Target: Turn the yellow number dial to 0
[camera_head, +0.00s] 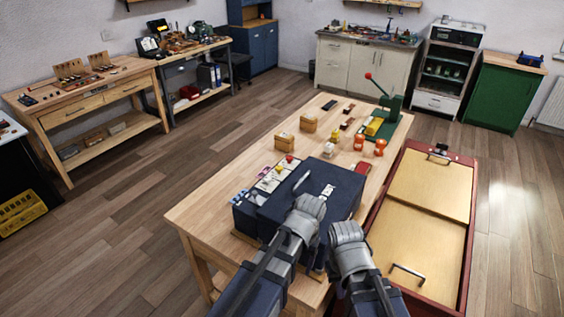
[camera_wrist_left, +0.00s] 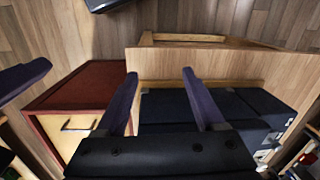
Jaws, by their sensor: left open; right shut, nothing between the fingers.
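A dark blue box (camera_head: 333,181) stands on the wooden table, with a pale panel of small coloured knobs along its far left side. A small yellow knob (camera_head: 281,169) on that panel looks like the number dial; its number is too small to read. My left gripper (camera_head: 311,206) is over the near part of the box, apart from the dial. Its two fingers (camera_wrist_left: 162,85) are spread and empty in the left wrist view, with the box's dark side (camera_wrist_left: 180,107) beyond them. My right gripper (camera_head: 347,231) is beside it on the right, its fingertips hidden in the head view.
A red-framed cabinet with wooden panels (camera_head: 428,188) adjoins the table's right side. Small wooden boxes (camera_head: 309,123), orange jars (camera_head: 380,147) and a green lever press (camera_head: 390,104) stand farther back on the wooden table (camera_head: 225,195). Open floor lies to the left.

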